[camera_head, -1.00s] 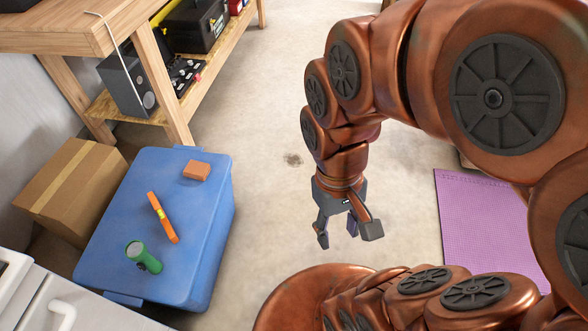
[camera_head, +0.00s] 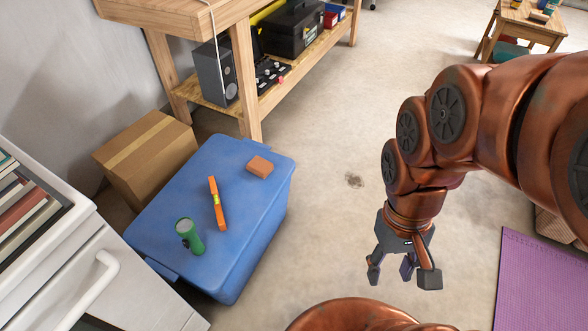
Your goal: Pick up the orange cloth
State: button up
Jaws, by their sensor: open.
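A small orange-brown block-like piece (camera_head: 260,167), which looks like the folded orange cloth, lies on the far right corner of the blue bin's lid (camera_head: 238,222). My gripper (camera_head: 404,272) is open and empty, pointing down over the floor. It is to the right of the bin and well apart from the cloth. Nothing hides the cloth.
An orange spirit level (camera_head: 217,204) and a green flashlight (camera_head: 189,236) lie on the same lid. A cardboard box (camera_head: 146,155) is left of the bin, a wooden workbench (camera_head: 243,80) behind. Concrete floor (camera_head: 330,210) is clear between bin and gripper.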

aim_at(258, 165)
jog(key=u, duration=0.2)
jog(key=i, duration=0.7)
jog(key=u, duration=1.75)
